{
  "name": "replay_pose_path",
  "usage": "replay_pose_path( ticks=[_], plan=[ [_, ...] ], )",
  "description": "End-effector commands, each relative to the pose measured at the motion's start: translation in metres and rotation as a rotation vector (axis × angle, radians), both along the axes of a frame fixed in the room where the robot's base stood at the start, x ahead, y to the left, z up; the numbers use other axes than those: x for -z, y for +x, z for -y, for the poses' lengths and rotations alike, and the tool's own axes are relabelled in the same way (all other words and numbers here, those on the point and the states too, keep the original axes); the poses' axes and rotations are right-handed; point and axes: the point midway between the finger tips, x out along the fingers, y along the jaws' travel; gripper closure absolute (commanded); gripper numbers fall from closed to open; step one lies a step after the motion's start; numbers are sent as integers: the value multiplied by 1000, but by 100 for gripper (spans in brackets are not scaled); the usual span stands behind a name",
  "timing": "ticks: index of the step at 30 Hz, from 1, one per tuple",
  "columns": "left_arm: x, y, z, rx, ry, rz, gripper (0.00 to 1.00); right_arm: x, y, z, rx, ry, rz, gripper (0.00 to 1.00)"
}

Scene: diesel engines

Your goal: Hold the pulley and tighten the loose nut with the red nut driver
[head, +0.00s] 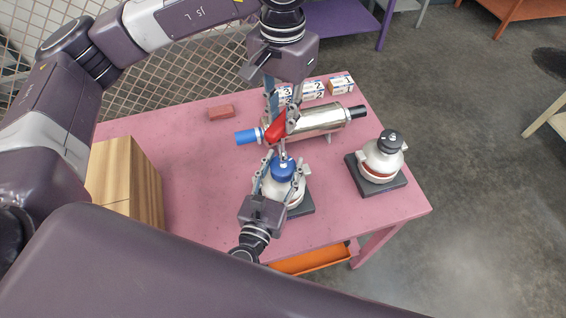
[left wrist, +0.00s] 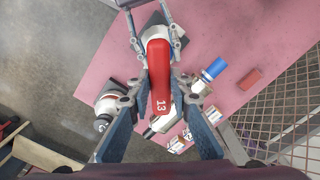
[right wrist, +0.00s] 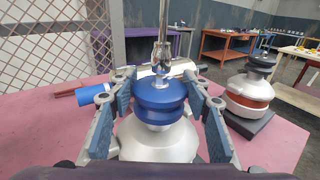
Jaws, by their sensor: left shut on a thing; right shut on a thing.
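The red nut driver (head: 277,129), marked 13 on its handle (left wrist: 160,80), is gripped by my left gripper (head: 280,122). Its shaft points down; in the right wrist view its metal socket (right wrist: 162,56) is over the pulley's centre, right at the nut (right wrist: 160,80). I cannot tell how far the socket sits on the nut. The blue pulley (right wrist: 160,97) tops a white and silver engine unit (head: 297,196). My right gripper (head: 283,164) is shut around the pulley, one finger on each side.
A second unit with a black top (head: 381,160) stands at the right on a dark base. A silver cylinder (head: 322,120) with a blue end lies behind the driver. Small boxes (head: 341,85), a red block (head: 221,112) and a wooden block (head: 126,180) are on the pink table (head: 205,160).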

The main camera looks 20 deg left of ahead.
Motion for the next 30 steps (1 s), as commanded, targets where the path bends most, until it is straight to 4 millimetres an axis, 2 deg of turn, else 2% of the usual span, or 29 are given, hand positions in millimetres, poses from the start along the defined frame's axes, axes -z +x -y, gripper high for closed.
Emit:
replay_pose_path(
  ticks=[5, 24, 30],
  plan=[
    [-5, 0, 0, 0, 0, 1, 100, 1, 0, 0, 0, -1, -2, 100],
    [-66, 0, 0, 1, 0, 1, 100, 1, 0, 0, 0, -1, -2, 100],
    [-72, 0, 0, 1, -1, -1, 100, 1, 0, 0, 0, 0, -2, 100]
  ],
)
